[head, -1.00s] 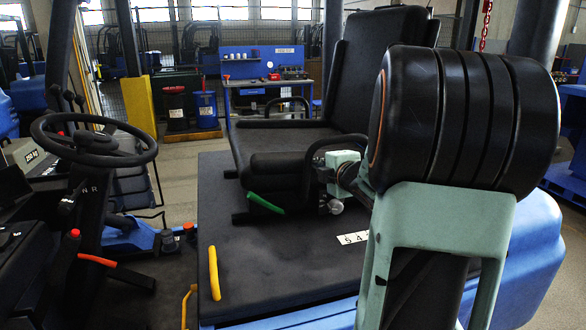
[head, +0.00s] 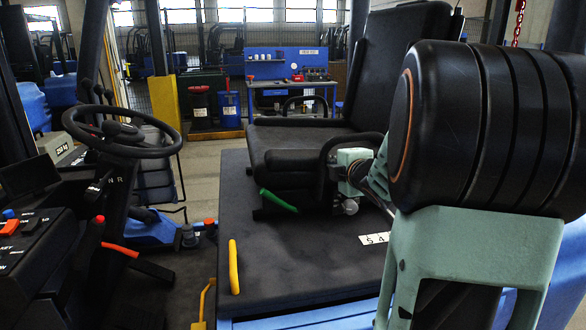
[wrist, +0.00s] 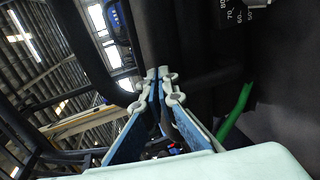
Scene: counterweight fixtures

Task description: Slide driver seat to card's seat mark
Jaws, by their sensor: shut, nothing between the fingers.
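The black driver seat (head: 300,165) stands on a dark deck in the head view, its tall backrest rising at the back right. A green lever (head: 278,200) sticks out low at its front; it also shows in the wrist view (wrist: 235,112). A small white card (head: 376,239), partly hidden by my arm, lies on the deck right of the seat and shows "5 4". I cannot make out a seat mark on it. My gripper (wrist: 164,76) is shut and empty, close beside dark seat parts. In the head view its mint body is by the near armrest; its fingertips are hidden.
A yellow handle (head: 234,267) stands at the deck's front left. The steering wheel (head: 122,132) and control console are at left. A dark panel with numbers such as 80 and 70 (wrist: 232,12) shows in the wrist view. A blue workbench (head: 290,80) is far behind.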

